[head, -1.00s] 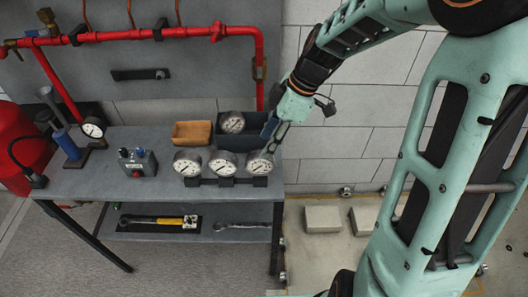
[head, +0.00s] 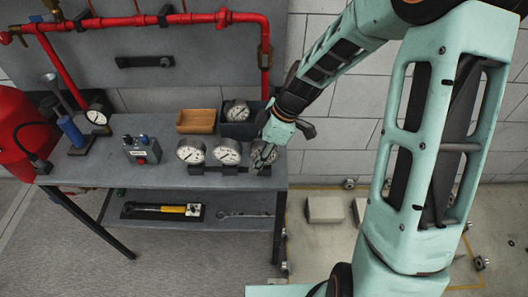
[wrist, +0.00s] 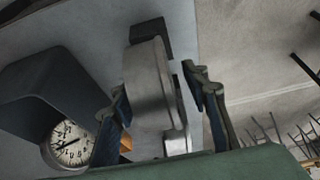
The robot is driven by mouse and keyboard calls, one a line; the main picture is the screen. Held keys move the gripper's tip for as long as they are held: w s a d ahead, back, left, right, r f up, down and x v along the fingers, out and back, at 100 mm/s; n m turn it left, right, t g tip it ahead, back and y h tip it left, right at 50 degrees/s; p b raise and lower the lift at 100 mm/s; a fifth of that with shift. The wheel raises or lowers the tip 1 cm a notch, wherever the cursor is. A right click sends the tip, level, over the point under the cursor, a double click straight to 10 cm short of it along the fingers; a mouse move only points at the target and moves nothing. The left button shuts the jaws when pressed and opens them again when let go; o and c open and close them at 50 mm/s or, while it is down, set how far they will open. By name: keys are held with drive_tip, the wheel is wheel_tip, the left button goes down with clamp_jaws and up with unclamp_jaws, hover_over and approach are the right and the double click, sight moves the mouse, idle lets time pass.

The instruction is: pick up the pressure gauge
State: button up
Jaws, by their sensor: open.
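Three round white-faced pressure gauges stand in a row on a dark rack (head: 230,170) on the bench: a left one (head: 191,151), a middle one (head: 228,151) and a right one (head: 272,157). My gripper (head: 262,154) is at the right gauge and hides part of its face. In the wrist view my open gripper (wrist: 155,82) has a finger on each side of a grey gauge body (wrist: 147,75), seen edge-on. I cannot tell whether either finger touches it. Another gauge (head: 237,111) lies in a dark bin (head: 238,131); its dial also shows in the wrist view (wrist: 68,143).
A tan bin (head: 196,121) stands beside the dark bin, behind the rack. A grey control box (head: 141,149) and a gauge on a stand (head: 97,116) are at the left of the bench (head: 105,172). Red pipes (head: 150,20) run behind. The bench's front strip is clear.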

drive_tip(key=shift+c, duration=0.6)
clamp_jaws()
drive_tip(key=shift+r, duration=0.15)
